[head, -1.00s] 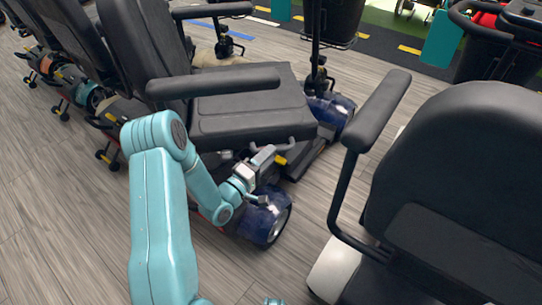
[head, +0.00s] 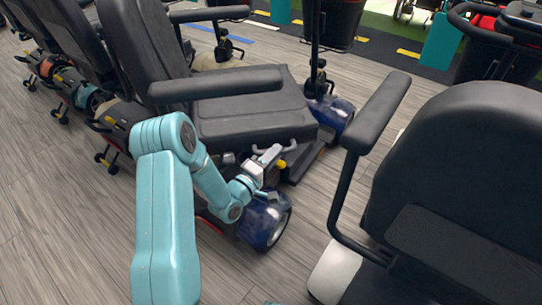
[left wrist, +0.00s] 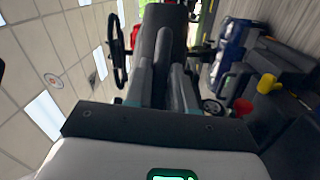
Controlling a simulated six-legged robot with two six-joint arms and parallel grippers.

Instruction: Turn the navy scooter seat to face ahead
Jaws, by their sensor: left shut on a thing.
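The navy scooter shows in the head view by its glossy navy wheel cover (head: 263,217). Its black padded seat (head: 250,112), with backrest and armrests, sits askew to the scooter's base, its front edge toward the lower right. A grey bar-like lever (head: 290,146) sticks out under the seat's near edge. My left gripper (head: 268,157) is at this lever, just below the seat edge, and is shut on it. The exact contact is too small to see. In the left wrist view its two fingers (left wrist: 166,80) lie close together. My right gripper is not in view.
Another scooter's black seat (head: 460,180) and its armrest (head: 378,110) stand close on the right. More scooters line up at the left (head: 62,75). A black basket (head: 332,22) stands behind the seat. Bare wood-look floor (head: 60,220) is at the lower left.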

